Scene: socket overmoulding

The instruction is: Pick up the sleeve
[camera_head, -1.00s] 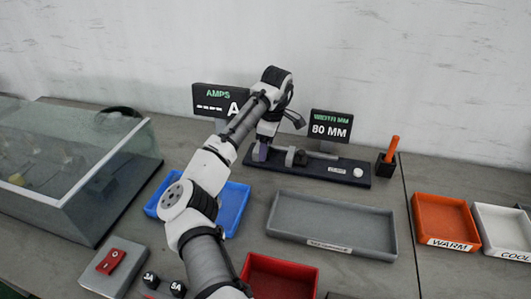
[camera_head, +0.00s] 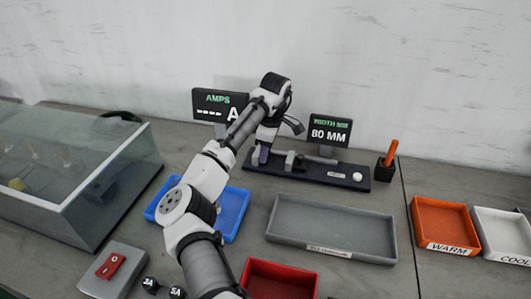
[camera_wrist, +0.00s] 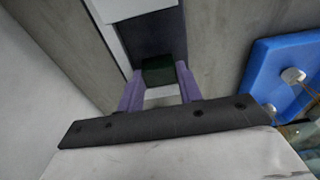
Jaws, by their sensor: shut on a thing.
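My gripper (camera_head: 259,155) is at the left end of a black gauge bar (camera_head: 340,178), below the dark AMPS display. In the wrist view, its two purple fingers (camera_wrist: 160,88) are shut on a small dark green block (camera_wrist: 158,70), which appears to be the sleeve. The block's far side is hidden, and I cannot tell whether it touches the surface beneath. In the head view, the arm and fingers hide the held piece.
The gauge display (camera_head: 330,131) reads 80 MM. A blue tray (camera_head: 233,212), grey tray (camera_head: 335,249), red tray (camera_head: 249,275), orange WARM tray (camera_head: 432,246) and white COOL tray (camera_head: 492,256) are in front and right. A glass-topped case (camera_head: 75,215) stands left.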

